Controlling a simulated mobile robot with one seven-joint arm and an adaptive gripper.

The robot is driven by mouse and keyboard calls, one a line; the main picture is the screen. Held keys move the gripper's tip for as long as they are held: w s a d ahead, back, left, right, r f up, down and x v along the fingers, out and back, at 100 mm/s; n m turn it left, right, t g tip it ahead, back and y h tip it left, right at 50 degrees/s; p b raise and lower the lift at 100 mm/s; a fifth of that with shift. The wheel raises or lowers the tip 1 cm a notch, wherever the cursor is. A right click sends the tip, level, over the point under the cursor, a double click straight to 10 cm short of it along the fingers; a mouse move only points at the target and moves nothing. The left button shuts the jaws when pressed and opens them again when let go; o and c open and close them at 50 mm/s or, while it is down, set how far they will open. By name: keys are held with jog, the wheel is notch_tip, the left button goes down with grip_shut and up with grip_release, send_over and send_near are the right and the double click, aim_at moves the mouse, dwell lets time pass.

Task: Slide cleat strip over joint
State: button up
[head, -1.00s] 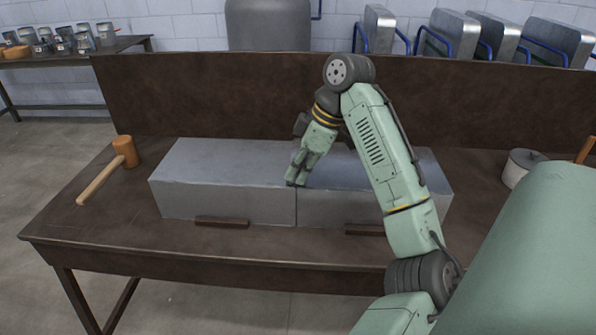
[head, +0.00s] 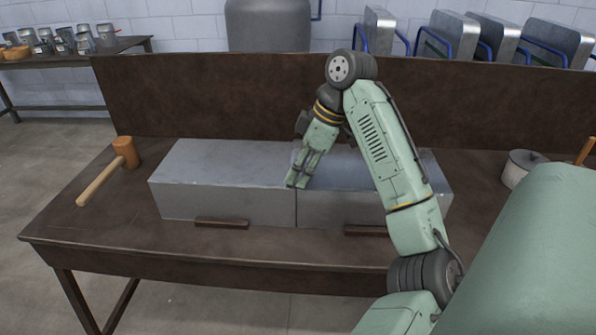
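Two grey sheet-metal duct sections, the left one (head: 222,180) and the right one (head: 330,208), lie end to end on the brown workbench. Their joint (head: 296,208) shows as a thin vertical line on the front face. My gripper (head: 297,184) points down at the top front edge, right by the joint. Its fingers look close together, but whether they are shut or hold anything is too small to tell. I cannot make out a separate cleat strip; my gripper and arm cover part of the joint on the top face.
Low brown blocks (head: 221,223) and (head: 366,230) sit along the ducts' front. A mallet (head: 124,152) lies at the bench's left. A grey round container (head: 522,168) stands at the right. A tall brown back panel (head: 210,100) rises behind.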

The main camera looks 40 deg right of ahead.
jog(key=v, duration=1.1)
jog(key=shift+r, duration=0.1)
